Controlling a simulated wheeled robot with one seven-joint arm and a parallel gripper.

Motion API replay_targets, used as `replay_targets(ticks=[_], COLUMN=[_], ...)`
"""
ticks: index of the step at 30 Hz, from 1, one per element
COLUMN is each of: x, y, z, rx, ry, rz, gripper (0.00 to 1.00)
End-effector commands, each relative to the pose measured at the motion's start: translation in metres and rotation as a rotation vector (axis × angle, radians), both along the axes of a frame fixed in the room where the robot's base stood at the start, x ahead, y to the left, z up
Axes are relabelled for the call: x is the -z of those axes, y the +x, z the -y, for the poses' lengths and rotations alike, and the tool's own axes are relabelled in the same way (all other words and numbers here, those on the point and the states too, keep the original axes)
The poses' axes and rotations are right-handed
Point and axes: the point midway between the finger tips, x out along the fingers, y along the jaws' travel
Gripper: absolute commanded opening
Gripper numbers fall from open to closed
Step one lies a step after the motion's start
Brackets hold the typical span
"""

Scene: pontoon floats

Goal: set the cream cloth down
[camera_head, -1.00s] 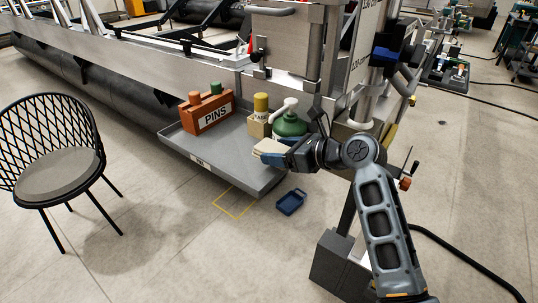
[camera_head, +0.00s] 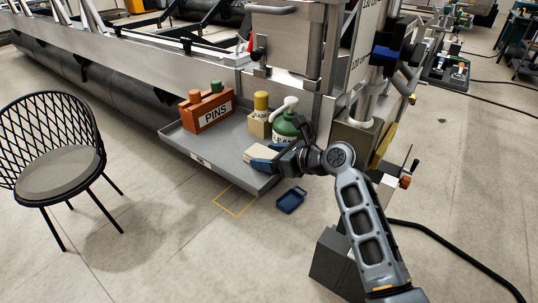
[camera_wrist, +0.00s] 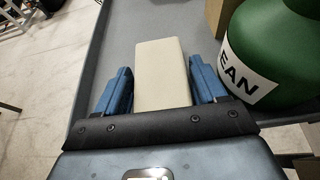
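The cream cloth (camera_head: 262,153) is a pale folded block. In the wrist view the cloth (camera_wrist: 162,75) lies between the two blue fingers, which meet its sides. My gripper (camera_head: 264,160) is shut on it, low over the front right part of the grey tray (camera_head: 205,150). The gripper also shows in the wrist view (camera_wrist: 162,88). Whether the cloth's underside touches the tray cannot be told.
A green bottle with a pump (camera_head: 286,127) stands close behind the gripper. A yellow-topped container (camera_head: 261,103) in a cardboard box and an orange PINS box (camera_head: 207,114) stand farther left. The tray's front middle is bare. A blue tray (camera_head: 291,200) lies on the floor.

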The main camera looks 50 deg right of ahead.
Motion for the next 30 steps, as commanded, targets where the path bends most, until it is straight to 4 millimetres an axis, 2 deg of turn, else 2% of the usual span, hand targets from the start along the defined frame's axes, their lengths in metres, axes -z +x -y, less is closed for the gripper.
replay_targets(ticks=[1, 7, 17, 23, 30], x=[0.0, 0.0, -0.004, -0.014, -0.033], y=[0.0, 0.0, -0.001, -0.029, -0.075], z=[0.0, 0.0, 0.0, 0.001, 0.003], rx=[0.0, 0.0, 0.001, 0.003, 0.004], ry=[0.0, 0.0, 0.0, 0.0, -0.002], rz=[0.0, 0.0, 0.0, 0.0, 0.0], gripper=[0.75, 0.94, 0.95, 0.95, 0.95])
